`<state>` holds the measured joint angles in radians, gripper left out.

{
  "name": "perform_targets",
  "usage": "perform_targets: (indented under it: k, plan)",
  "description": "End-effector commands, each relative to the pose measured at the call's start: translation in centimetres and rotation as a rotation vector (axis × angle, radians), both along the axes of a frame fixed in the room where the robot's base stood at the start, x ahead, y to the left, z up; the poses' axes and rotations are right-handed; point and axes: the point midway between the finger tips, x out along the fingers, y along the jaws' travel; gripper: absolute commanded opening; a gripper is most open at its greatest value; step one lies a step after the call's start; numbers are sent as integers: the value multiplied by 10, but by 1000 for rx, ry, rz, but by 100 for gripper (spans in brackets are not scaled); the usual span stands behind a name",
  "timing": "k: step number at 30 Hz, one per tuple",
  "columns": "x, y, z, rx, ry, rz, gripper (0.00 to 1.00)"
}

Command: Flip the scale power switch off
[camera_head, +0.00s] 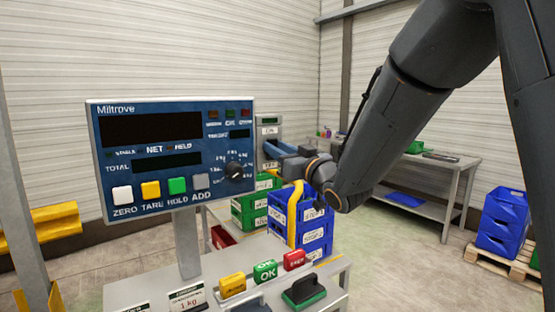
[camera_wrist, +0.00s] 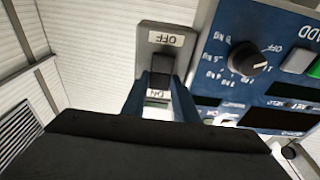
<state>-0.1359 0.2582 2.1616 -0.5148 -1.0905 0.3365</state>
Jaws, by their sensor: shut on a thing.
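The scale power switch is a grey plate (camera_wrist: 147,42) beside the scale's blue panel. In the wrist view its OFF label (camera_wrist: 165,39) is at the top and its ON label (camera_wrist: 157,94) at the bottom, both upside down. The gripper also shows in the head view (camera_head: 268,150). The scale (camera_head: 175,175) has dark displays.
A black dial (camera_wrist: 246,60) sits close beside the switch. Yellow, green and red blocks (camera_head: 265,271) stand on the scale's bench. Green and blue crates (camera_head: 312,235) stand behind my gripper. A grey table (camera_head: 430,165) and blue bins (camera_head: 503,220) are to the right.

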Motion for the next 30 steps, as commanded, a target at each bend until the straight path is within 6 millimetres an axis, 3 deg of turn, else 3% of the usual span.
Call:
perform_targets:
  k: [25,26,29,30]
  plan:
    - [-1,-1,-3,74,-112,0,4]
    - [-1,-1,-3,74,-112,0,28]
    - [-1,-1,-3,74,-111,0,45]
    - [-1,-1,-3,74,-111,0,45]
